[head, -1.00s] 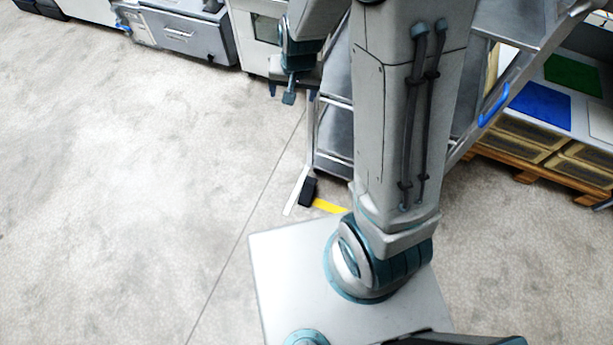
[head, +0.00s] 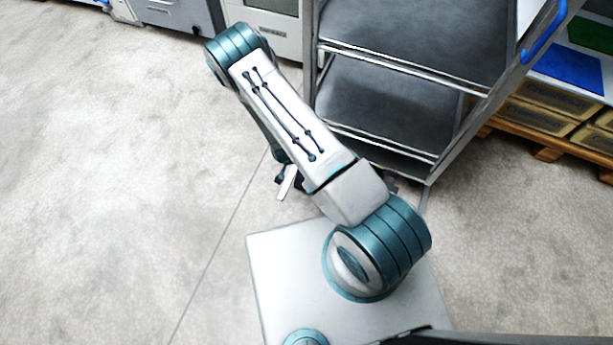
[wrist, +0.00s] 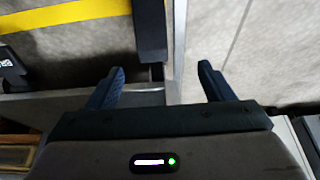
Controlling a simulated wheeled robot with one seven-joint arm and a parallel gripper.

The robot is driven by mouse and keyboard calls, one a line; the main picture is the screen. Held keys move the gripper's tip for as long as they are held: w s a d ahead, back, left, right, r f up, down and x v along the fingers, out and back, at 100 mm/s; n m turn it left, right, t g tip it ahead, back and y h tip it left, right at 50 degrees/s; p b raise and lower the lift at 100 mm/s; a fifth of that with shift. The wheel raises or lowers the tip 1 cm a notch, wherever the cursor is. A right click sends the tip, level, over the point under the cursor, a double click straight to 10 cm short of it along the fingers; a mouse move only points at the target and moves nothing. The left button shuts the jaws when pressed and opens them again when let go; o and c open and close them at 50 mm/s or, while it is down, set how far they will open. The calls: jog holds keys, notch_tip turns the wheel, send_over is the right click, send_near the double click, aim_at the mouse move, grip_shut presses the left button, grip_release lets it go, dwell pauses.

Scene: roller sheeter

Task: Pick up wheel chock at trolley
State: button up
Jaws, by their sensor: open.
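The wheel chock (wrist: 150,30) is a black block on the floor in the wrist view, between the yellow stripe and a pale strip. In the head view my arm hides it. My gripper (wrist: 160,68) is open and empty, its two blue fingers spread apart. In the picture the chock lies beyond the fingertips and left of the middle of the gap. I cannot tell the height left between them. In the head view my gripper is mostly hidden behind my arm. The trolley (head: 395,95), with grey metal shelves, stands right of my arm.
The yellow floor stripe (wrist: 65,14) runs left of the chock. A dark part (wrist: 12,72) with white marks sits at the left edge of the wrist view. Crates (head: 540,105) on a wooden pallet stand at right. The floor (head: 100,190) at left is clear.

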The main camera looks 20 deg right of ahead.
jog(key=b+x, duration=0.1)
jog(key=x, duration=0.2)
jog(key=b+x, duration=0.1)
jog(key=x, duration=0.3)
jog(key=s+b+x, duration=0.1)
jog(key=x, duration=0.2)
jog(key=shift+d+f+b, duration=0.15)
jog(key=shift+f+b, duration=0.15)
jog(key=shift+f, duration=0.1)
jog(key=b+x, duration=0.1)
jog(key=x, duration=0.1)
jog(key=b+x, duration=0.2)
jog(key=x, duration=0.1)
jog(key=shift+s+d+f, duration=0.15)
jog(key=shift+s+d, duration=0.05)
jog(key=c, duration=1.4)
